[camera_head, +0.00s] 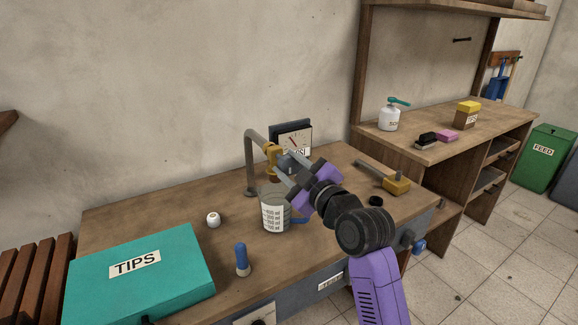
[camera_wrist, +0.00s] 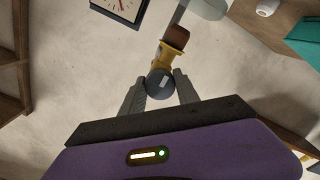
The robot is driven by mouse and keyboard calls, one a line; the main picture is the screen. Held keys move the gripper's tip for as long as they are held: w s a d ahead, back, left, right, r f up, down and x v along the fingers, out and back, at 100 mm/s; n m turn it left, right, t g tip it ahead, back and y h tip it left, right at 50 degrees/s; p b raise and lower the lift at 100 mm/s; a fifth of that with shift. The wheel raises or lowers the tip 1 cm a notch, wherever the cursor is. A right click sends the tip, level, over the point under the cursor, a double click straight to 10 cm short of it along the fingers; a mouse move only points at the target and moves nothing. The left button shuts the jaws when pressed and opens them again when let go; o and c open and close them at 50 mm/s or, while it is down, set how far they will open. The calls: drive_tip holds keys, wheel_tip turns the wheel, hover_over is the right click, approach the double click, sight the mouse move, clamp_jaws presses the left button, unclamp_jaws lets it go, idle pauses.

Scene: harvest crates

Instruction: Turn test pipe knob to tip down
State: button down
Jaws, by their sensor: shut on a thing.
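The test pipe (camera_head: 250,165) is a grey bent pipe that rises from the bench and ends in a brass fitting (camera_head: 271,154). In the wrist view the round dark grey knob (camera_wrist: 158,85) with a small white mark sits at the near end of the brass fitting (camera_wrist: 161,61). My gripper (camera_head: 284,172) reaches in from the right at the fitting. In the wrist view my gripper (camera_wrist: 160,79) has one finger on each side of the knob and is shut on it. In the head view my fingers largely hide the knob, and which way its tip points is unclear.
A measuring beaker (camera_head: 274,215) stands just below my gripper. A teal TIPS box (camera_head: 180,278), a blue-topped bottle (camera_head: 242,262) and a small white jar (camera_head: 213,220) stand left. A brass-ended tool (camera_head: 396,186) lies right.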

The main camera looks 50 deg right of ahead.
drive_tip(key=c, duration=0.9)
unclamp_jaws()
drive_tip(key=shift+f, duration=0.1)
drive_tip(key=shift+s, duration=0.1)
drive_tip(key=v, duration=0.7)
drive_tip(key=shift+s+b, duration=0.35)
drive_tip(key=shift+a, duration=0.1)
